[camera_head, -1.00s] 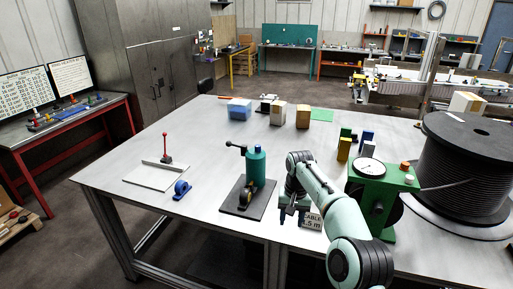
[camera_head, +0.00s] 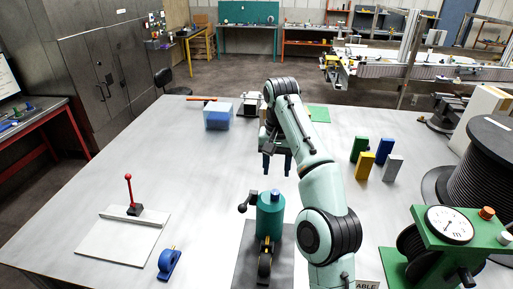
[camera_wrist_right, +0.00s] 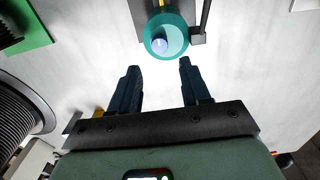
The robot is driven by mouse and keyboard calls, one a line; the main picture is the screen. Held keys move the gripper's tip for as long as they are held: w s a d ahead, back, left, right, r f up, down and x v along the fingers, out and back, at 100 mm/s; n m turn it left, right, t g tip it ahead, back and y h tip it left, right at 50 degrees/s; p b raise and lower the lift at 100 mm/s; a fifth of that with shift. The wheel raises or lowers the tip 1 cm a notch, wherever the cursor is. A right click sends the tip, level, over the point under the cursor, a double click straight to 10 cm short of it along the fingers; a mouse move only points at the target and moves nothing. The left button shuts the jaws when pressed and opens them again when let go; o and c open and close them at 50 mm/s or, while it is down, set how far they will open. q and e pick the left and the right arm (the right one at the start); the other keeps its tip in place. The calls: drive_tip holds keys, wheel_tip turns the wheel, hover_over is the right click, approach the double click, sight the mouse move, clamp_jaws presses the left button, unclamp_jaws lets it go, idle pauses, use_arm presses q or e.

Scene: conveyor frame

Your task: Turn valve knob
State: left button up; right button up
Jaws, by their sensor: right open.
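The valve is a teal upright cylinder (camera_head: 270,217) on a dark base plate (camera_head: 248,258), with a black side lever (camera_head: 247,203) and a small blue knob (camera_head: 275,196) on top. My right gripper (camera_head: 277,168) is open and empty, its dark fingers pointing down just behind the valve in the head view. In the right wrist view the teal cylinder (camera_wrist_right: 183,38) and blue knob (camera_wrist_right: 159,44) lie just past the open fingertips (camera_wrist_right: 159,66), apart from them. My left gripper is not in view.
A green gauge stand (camera_head: 470,240) and a black cable spool (camera_head: 490,165) stand at the right. A blue tape dispenser (camera_head: 169,263) and a plate with a red lever (camera_head: 129,195) are at the left. The table's left middle is clear.

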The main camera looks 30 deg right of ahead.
sight(276, 192)
drive_tip(key=shift+w, duration=0.2)
drive_tip(key=shift+s+d+f, duration=0.1)
drive_tip(key=shift+s+f, duration=0.35)
drive_tip(key=shift+f, duration=0.1)
wheel_tip(276, 192, down, 6)
drive_tip(key=shift+w+f, duration=0.1)
drive_tip(key=shift+f+b, duration=0.4)
drive_tip(key=shift+f, duration=0.4)
drive_tip(key=shift+w, duration=0.15)
drive_tip(key=shift+c, duration=1.2)
drive_tip(key=shift+s+r, duration=0.15)
drive_tip(key=shift+s, duration=0.05)
drive_tip(key=c, duration=0.4)
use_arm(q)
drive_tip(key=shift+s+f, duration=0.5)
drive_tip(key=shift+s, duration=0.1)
use_arm(e)
drive_tip(key=shift+o, duration=0.2)
drive_tip(key=shift+w, duration=0.1)
drive_tip(key=shift+r, duration=0.1)
